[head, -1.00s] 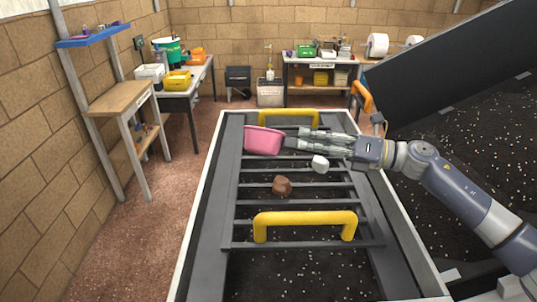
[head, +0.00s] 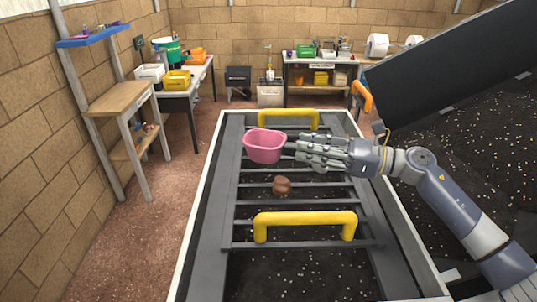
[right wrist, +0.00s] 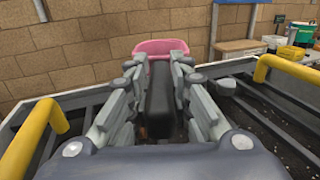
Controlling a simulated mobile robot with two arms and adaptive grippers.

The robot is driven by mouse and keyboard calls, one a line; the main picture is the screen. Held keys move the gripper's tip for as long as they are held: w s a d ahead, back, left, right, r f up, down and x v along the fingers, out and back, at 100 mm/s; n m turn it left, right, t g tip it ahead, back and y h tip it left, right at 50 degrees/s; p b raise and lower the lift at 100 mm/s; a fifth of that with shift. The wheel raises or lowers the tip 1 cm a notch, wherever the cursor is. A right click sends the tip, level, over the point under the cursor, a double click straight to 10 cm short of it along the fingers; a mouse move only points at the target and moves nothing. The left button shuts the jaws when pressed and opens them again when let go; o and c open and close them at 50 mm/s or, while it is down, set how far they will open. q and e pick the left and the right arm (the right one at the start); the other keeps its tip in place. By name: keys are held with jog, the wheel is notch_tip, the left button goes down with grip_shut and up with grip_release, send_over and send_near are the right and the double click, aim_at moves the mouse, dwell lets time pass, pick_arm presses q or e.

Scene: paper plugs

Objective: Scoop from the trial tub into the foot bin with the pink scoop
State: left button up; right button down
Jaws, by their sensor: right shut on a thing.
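The pink scoop (head: 265,147) is held above the dark slatted grate of a white-rimmed tub. My right gripper (head: 300,148) is shut on its dark handle, and the scoop's bowl points left in the head view with its open top facing up. In the right wrist view my right gripper (right wrist: 158,85) closes around the black handle (right wrist: 160,105), with the pink bowl (right wrist: 160,47) beyond. The inside of the bowl is only partly visible, and I cannot tell whether it holds anything. I cannot tell which container is the trial tub or the foot bin. My left gripper is not in view.
A brown lump (head: 282,186) lies on the grate bars. Yellow handles (head: 305,219) stand up at the grate's near and far ends. A large dark panel (head: 450,65) slants over speckled dark material at right. Benches (head: 187,90) stand along the walls.

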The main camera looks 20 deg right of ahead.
jog(key=shift+r, duration=0.1)
jog(key=shift+r+p, duration=0.65)
jog(key=shift+r, duration=1.3)
